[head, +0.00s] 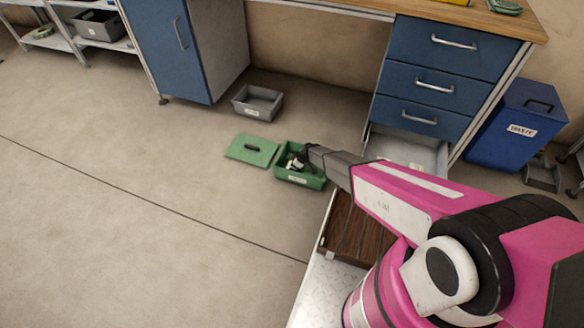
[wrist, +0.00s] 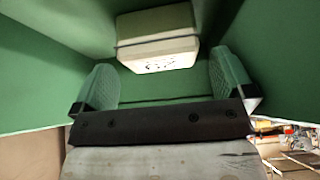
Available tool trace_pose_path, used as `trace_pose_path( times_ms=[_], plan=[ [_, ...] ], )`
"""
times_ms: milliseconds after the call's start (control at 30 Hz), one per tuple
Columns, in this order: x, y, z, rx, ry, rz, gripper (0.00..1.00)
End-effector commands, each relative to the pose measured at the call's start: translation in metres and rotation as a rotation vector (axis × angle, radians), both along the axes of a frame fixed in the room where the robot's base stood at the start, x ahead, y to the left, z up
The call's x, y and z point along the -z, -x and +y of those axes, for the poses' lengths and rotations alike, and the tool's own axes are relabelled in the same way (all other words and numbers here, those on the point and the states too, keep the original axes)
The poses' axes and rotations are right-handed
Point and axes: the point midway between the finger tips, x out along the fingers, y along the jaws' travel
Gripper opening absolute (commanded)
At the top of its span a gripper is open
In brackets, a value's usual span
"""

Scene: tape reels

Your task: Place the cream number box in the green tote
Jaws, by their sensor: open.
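The green tote (head: 313,183) stands on the floor near the middle of the head view. My gripper (head: 297,161) reaches down into it. In the wrist view the tote's green walls (wrist: 45,70) surround my gripper (wrist: 165,82). Its two pale fingers are spread apart with nothing clamped between them. The cream number box (wrist: 158,38), with dark markings on its near face, is inside the tote, just beyond the fingertips. A gap shows between the box and each finger. In the head view my gripper and the tote wall make the box hard to pick out.
A green lid (head: 251,150) lies flat on the floor left of the tote. A grey bin (head: 257,103) stands behind it. A drawer unit (head: 440,75) with an open bottom drawer and a blue waste bin (head: 517,125) stand to the right. The floor at left is clear.

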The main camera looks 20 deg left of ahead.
Motion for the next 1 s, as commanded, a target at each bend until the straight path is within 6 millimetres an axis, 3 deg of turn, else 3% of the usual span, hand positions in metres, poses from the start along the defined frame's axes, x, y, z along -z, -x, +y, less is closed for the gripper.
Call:
trace_pose_path(
  times_ms=[400,767,867,1000],
  plan=[
    [-0.072,0.002,-0.042,0.001,0.000,0.000,1.00],
    [-0.087,0.000,-0.052,0.009,0.002,0.004,1.00],
    [-0.109,-0.004,-0.071,0.052,0.012,0.023,1.00],
    [-0.165,-0.011,-0.125,0.187,0.049,0.084,1.00]
  ],
)
